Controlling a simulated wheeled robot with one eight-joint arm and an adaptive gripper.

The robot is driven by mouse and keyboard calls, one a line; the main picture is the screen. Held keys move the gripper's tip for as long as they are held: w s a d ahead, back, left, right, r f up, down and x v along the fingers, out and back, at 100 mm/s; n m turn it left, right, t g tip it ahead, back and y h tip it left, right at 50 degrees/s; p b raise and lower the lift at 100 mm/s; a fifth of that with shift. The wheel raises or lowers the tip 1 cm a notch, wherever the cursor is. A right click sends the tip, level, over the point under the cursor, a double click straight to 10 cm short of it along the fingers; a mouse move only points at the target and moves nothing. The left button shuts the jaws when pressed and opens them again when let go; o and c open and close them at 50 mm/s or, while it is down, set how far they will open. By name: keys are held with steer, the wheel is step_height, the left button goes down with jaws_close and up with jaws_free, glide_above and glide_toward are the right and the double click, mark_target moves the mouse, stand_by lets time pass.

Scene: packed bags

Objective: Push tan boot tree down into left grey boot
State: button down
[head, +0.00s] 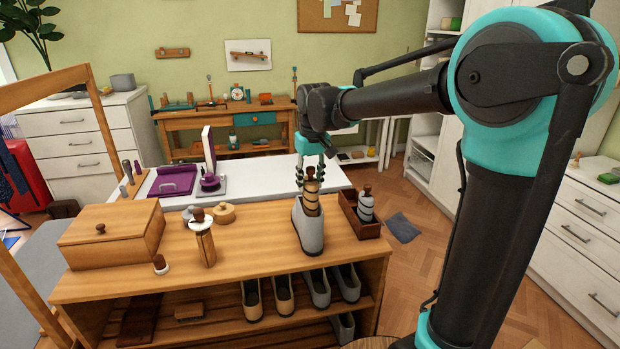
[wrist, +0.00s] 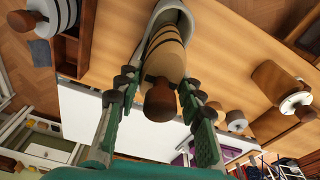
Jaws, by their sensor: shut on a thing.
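The grey boot (head: 308,235) stands upright on the wooden bench top, and its opening also shows in the wrist view (wrist: 188,18). The tan boot tree (head: 312,203), with dark bands and a brown knob, stands in the boot's opening, its upper part above the rim. In the wrist view the boot tree's tan body (wrist: 165,57) runs into the boot; its lower end is hidden. My gripper (head: 311,178) is above the boot, with its green fingers on either side of the knob end. It is shut on the boot tree, also in the wrist view (wrist: 156,88).
A dark wooden tray (head: 373,228) holding a grey banded piece with a brown knob stands close right of the boot. A wooden box (head: 113,236) and an upright wooden block (head: 206,247) stand to the left. Bench top between block and boot is clear.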

mark_target(312, 168)
steer(key=shift+f, duration=2.6)
steer(key=c, duration=0.9)
jaws_free()
steer(key=r, duration=0.4)
steer(key=s+r, duration=0.1)
steer(key=r, duration=0.6)
steer(key=shift+s+d+r, duration=0.15)
steer(key=shift+d+r, duration=0.2)
steer(key=shift+r, duration=0.05)
steer(key=s+d+f+m+t, duration=0.1)
steer(key=s+d+f, duration=0.5)
steer(key=d+f, duration=0.1)
steer(key=s+d+f+m+t, duration=0.1)
steer(key=s+d+f+m, duration=0.1)
steer(key=s+d+f, duration=0.4)
steer(key=s+d+f+m+t, duration=0.1)
steer(key=s+d+f+m, duration=0.1)
steer(key=s+d+f, duration=0.4)
steer(key=shift+s+d+f+h, duration=0.1)
steer(key=shift+d+f, duration=0.6)
steer(key=shift+f, duration=0.3)
steer(key=shift+s+d+f+h, duration=0.1)
steer(key=shift+d+f, duration=0.6)
steer(key=shift+f, duration=0.25)
steer(key=shift+d+f+h, duration=0.1)
steer(key=shift+d+f, duration=0.6)
steer(key=shift+f, duration=0.3)
